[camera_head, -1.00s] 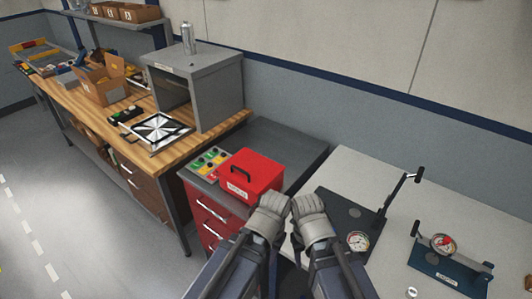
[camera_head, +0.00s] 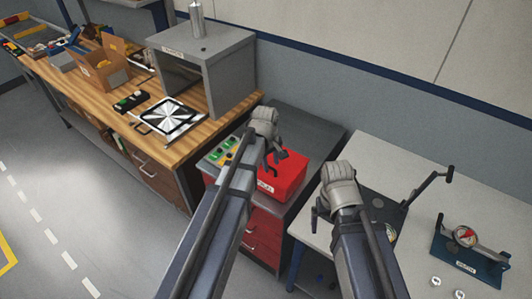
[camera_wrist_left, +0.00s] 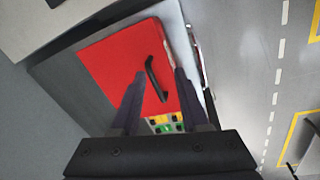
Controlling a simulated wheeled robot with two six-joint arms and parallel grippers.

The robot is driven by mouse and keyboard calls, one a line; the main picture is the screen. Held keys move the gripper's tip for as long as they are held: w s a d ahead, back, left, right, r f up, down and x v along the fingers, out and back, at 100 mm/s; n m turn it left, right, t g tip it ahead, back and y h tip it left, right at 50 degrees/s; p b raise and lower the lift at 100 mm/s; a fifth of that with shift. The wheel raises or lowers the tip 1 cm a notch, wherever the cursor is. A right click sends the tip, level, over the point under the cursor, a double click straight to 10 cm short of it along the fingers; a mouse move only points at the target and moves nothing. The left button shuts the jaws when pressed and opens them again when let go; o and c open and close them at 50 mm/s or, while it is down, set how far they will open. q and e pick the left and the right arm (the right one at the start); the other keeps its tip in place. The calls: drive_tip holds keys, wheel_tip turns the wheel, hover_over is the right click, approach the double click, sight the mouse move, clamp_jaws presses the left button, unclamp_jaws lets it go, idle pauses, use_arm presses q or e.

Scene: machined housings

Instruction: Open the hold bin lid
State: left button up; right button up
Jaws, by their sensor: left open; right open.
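The red hold bin (camera_head: 290,182) stands on a grey cabinet, its lid down. In the left wrist view, the bin's red lid (camera_wrist_left: 115,62) carries a black handle (camera_wrist_left: 155,80). My left gripper (camera_head: 273,162) is open above the bin and hides part of it in the head view. In the left wrist view its two fingers (camera_wrist_left: 158,98) appear on either side of the handle; I cannot tell whether they touch it. My right gripper (camera_head: 318,210) is open, to the right of the bin near the light table's edge.
A panel with coloured buttons (camera_head: 221,152) lies left of the bin. A grey open-fronted box (camera_head: 212,45) stands on the wooden bench (camera_head: 190,125). Right, a light table (camera_head: 415,250) bears a dark lever fixture (camera_head: 440,180) and a blue gauge stand (camera_head: 468,262).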

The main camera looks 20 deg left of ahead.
use_arm(q)
drive_tip(key=w+a+r+n, duration=0.2)
drive_tip(key=w+a+n, duration=0.1)
drive_tip(key=w+a, duration=0.1)
drive_tip(key=f+b, duration=0.4)
drive_tip(key=f, duration=0.1)
drive_tip(key=d+f+b, duration=0.1)
drive_tip(key=f+b, duration=0.2)
drive_tip(key=shift+w, duration=0.4)
use_arm(e)
wheel_tip(320, 180, down, 6)
use_arm(q)
clamp_jaws()
idle(0.9)
